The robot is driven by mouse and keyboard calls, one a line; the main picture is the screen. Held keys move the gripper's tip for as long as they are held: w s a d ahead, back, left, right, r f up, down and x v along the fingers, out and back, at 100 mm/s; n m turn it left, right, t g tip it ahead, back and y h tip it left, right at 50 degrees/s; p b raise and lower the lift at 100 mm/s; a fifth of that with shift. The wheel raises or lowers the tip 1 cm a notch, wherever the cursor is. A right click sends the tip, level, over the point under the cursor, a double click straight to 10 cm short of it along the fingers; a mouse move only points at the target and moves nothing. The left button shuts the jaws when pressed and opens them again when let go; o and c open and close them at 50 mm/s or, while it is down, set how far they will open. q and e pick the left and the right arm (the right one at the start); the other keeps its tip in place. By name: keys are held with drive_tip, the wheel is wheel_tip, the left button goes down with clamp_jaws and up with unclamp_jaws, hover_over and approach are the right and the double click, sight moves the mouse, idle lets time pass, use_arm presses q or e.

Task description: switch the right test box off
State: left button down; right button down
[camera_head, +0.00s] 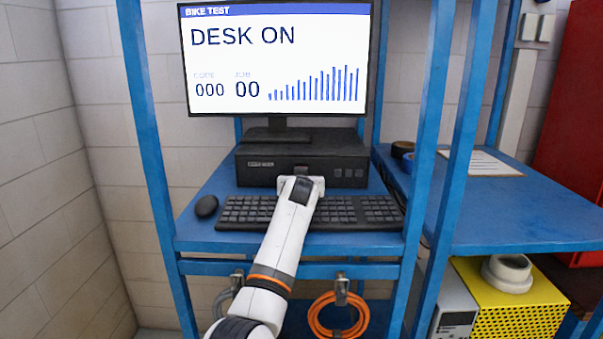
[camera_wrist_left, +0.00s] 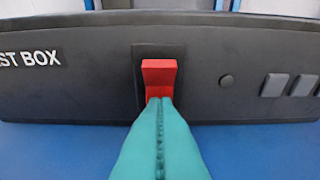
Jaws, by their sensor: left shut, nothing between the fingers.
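A black test box (camera_head: 262,167) stands on the blue desk shelf under the monitor; it is the only test box in the head view. In the left wrist view its front (camera_wrist_left: 85,75) fills the width, with the lettering "ST BOX" at left. A red rocker switch (camera_wrist_left: 159,73) sits in a dark plate in its middle. My left gripper (camera_wrist_left: 160,102) is shut and empty, its teal fingertips at the switch's lower part and hiding its bottom end. I cannot tell whether they touch. In the head view my left wrist (camera_head: 301,187) hides the switch. My right gripper is out of view.
The monitor (camera_head: 280,60) reads "DESK ON". A keyboard (camera_head: 255,212) and a mouse (camera_head: 206,206) lie in front of the box. Blue uprights (camera_head: 440,130) flank the desk.

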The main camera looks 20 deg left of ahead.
use_arm(q)
drive_tip(key=shift+r, duration=0.3)
drive_tip(key=shift+s+d+f+p, duration=0.15)
drive_tip(key=shift+s+f+p, duration=0.15)
drive_tip(key=shift+s+p, duration=0.25)
drive_tip(key=v, duration=0.1)
drive_tip(key=p+v, duration=0.1)
drive_tip(key=v, duration=0.1)
drive_tip(key=shift+f, duration=0.25)
drive_tip(key=shift+s+d+f+p, duration=0.1)
drive_tip(key=shift+s+d+p, duration=0.1)
drive_tip(key=shift+s+p, duration=0.4)
drive_tip(key=shift+s+d+f, duration=0.1)
drive_tip(key=shift+s+f, duration=0.05)
drive_tip(key=shift+s, duration=0.15)
drive_tip(key=shift+s+d, duration=0.15)
drive_tip(key=shift+s, duration=0.5)
drive_tip(key=shift+s+d, duration=0.2)
drive_tip(key=shift+s, duration=0.4)
